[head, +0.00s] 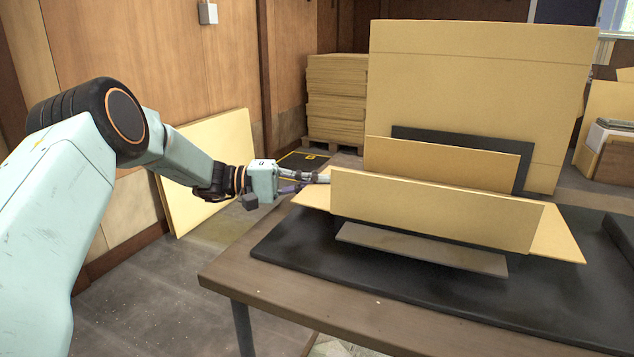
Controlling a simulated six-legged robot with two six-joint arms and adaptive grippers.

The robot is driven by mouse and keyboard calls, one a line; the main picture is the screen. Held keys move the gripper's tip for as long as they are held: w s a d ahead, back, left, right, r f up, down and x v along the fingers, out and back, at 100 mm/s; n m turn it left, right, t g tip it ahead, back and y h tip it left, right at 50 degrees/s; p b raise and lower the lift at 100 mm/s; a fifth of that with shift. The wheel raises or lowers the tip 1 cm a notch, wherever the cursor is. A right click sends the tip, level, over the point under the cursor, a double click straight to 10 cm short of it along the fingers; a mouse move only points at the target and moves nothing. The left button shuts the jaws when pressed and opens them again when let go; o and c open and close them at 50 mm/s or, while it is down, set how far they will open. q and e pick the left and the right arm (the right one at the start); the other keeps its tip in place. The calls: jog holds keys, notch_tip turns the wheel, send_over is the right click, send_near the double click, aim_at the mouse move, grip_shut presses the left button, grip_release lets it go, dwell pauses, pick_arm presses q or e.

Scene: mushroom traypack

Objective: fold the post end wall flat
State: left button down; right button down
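A cardboard tray blank lies on the black mat (290,250). Its near long wall (430,210) and far long wall (440,163) stand up. At the left end, a cardboard flap (312,197) spreads outward, low and close to flat. At the right end, another flap (557,238) also lies outward. I cannot tell which end is the post end. My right gripper is not in view.
A grey strip (420,250) lies before the near wall; a dark panel (515,160) stands behind the far wall. A large cardboard sheet (470,80) stands behind. The wooden table's (250,285) front left edge is clear. Stacked cardboard (337,95) stands at the back.

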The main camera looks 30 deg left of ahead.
pick_arm(q)
jog(key=c, duration=1.6)
grip_release()
jog(key=shift+o, duration=0.2)
jog(key=v, duration=1.2)
